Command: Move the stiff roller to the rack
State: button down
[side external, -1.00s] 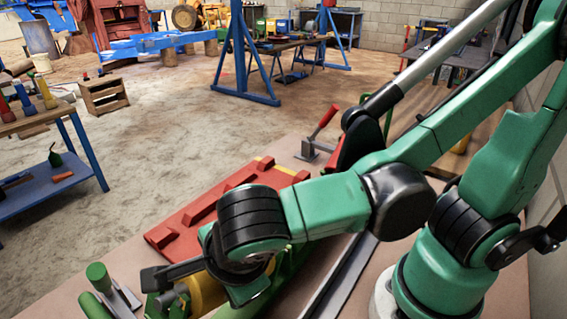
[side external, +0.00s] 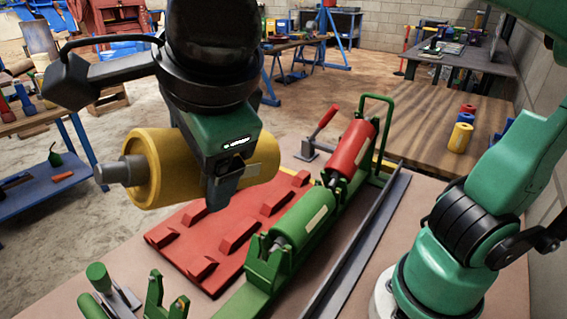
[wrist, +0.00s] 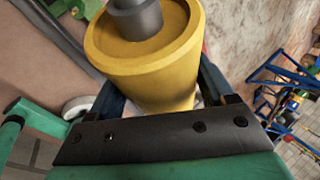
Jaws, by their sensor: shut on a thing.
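A yellow roller (side external: 158,172) with a grey shaft end is held in the air by my gripper (side external: 222,190), at the left of the side external view. The yellow roller also fills the upper middle of the wrist view (wrist: 140,55), between the jaws, with its grey shaft end at the top. My gripper is shut on it. The red rack (side external: 205,225) with raised blocks lies on the bench below and behind the roller. A green frame (side external: 262,282) holds a green roller (side external: 303,217) and a red roller (side external: 352,148).
A red-handled clamp (side external: 318,135) stands behind the rack. A green-handled clamp (side external: 105,285) is at the front left. A grey rail (side external: 355,245) runs along the frame's right side. A wooden table (side external: 440,105) holds small red and yellow cylinders (side external: 461,137).

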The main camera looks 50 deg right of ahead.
notch_tip(320, 180, up, 3)
jog(key=shift+r, duration=0.15)
jog(key=shift+w+d+r, duration=0.1)
jog(key=shift+w, duration=0.1)
jog(key=w+d+f+n+g+y, duration=0.1)
jog(key=w+d+f+n+g, duration=0.1)
jog(key=w+d+f+n, duration=1)
jog(key=d+f+n, duration=0.2)
jog(key=d, duration=0.6)
jog(key=w+d+f+n+t, duration=0.1)
jog(key=d+f+n, duration=0.2)
jog(key=d+n, duration=0.4)
jog(key=shift+w+d+f+t+y, duration=0.3)
jog(key=shift+w+d+f, duration=0.1)
jog(key=shift+d, duration=0.75)
jog(key=shift+f, duration=2.85)
